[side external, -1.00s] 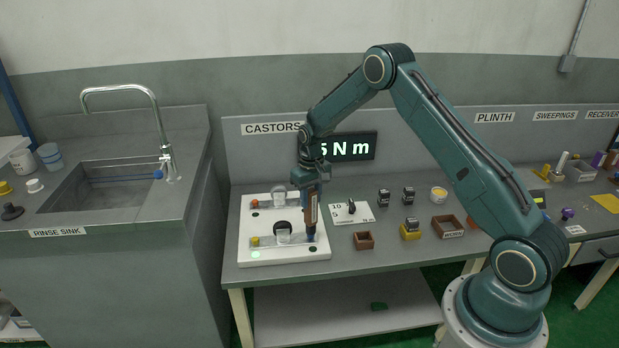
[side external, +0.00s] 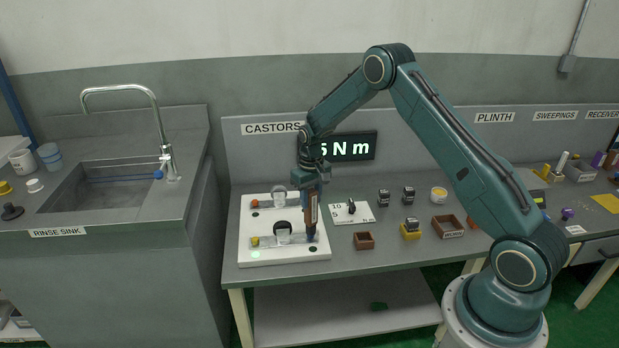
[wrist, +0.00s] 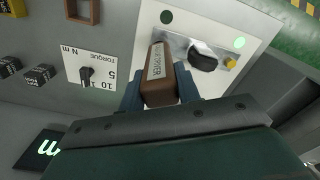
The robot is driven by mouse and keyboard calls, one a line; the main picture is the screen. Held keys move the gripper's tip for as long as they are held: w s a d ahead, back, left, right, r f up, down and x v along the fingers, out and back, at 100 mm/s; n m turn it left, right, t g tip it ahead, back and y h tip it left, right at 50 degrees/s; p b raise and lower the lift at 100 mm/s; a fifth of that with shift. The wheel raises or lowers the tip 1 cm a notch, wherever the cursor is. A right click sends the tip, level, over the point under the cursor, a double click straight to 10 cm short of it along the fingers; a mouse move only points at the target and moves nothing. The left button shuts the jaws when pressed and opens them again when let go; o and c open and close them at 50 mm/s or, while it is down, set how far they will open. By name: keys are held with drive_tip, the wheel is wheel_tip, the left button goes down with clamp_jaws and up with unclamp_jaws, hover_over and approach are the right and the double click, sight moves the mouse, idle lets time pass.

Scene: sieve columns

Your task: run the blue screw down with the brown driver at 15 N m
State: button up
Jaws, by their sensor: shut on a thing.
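My gripper (side external: 311,187) is shut on the brown driver (wrist: 160,78), which also shows in the side view (side external: 312,212). The driver is upright over the right end of the near metal plate on the white fixture (side external: 290,257). A bit of blue (side external: 312,238) shows at its lower end, where the blue screw sits; the screw is hidden in the wrist view, and I cannot tell how deep it is. The torque dial (wrist: 87,75) has a black knob and marks 5, 10 and 15. The lit display (side external: 349,147) reads "5 N m", with its left part behind my arm.
A yellow screw (side external: 255,241) is at the plate's left end, with a castor (side external: 283,229) between. A pale green lamp (wrist: 239,42) is lit near it; the lamp (wrist: 167,17) near the driver is dark. Brown trays (side external: 363,241) and dark blocks stand to the right.

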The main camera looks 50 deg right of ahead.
drive_tip(key=shift+f, duration=0.3)
idle(1.5)
drive_tip(key=shift+r, duration=3.6)
